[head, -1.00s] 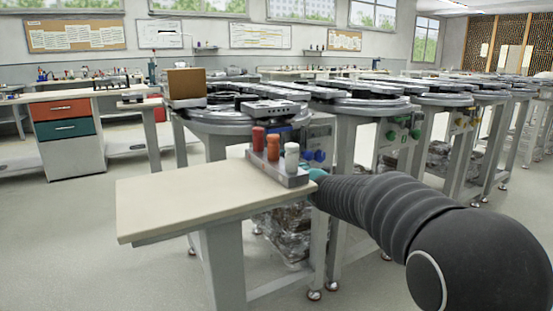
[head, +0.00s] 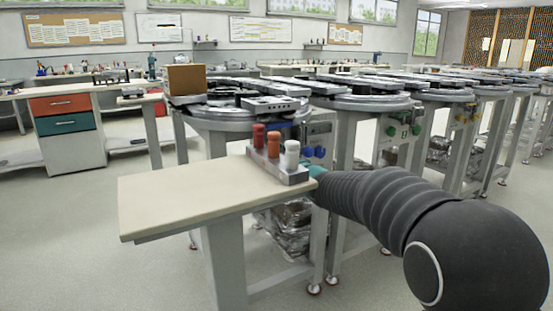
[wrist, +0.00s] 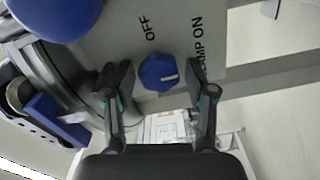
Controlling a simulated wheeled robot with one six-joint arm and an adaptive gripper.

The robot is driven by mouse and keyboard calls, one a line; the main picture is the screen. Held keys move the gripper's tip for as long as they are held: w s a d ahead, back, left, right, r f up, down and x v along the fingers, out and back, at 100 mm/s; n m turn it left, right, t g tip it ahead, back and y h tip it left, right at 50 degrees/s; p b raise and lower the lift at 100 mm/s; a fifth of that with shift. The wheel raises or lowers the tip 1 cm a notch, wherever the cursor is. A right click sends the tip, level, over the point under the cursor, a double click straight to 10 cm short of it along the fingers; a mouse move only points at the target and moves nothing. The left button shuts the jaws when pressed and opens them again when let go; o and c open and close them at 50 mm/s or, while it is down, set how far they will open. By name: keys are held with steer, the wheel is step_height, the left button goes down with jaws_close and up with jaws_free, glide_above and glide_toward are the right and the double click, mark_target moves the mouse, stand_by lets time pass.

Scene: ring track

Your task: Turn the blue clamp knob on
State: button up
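In the wrist view, the blue clamp knob (wrist: 158,72) sits on a grey panel. My gripper (wrist: 162,84) is open, with one finger left and one finger right of the knob. Gaps show between the knob and both fingers. In the head view, blue knobs (head: 319,152) show on the station's side panel, and my gripper (head: 317,172) is mostly hidden behind the knob block and my arm.
A larger blue knob or button (wrist: 55,14) is close at the upper left of the wrist view. A pale side table (head: 190,190) carries a block (head: 290,178) with red, orange and white posts. Round track stations stand in a row to the right. Open floor lies at the left.

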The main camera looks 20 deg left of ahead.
steer(key=shift+d, duration=0.1)
steer(key=v, duration=1.2)
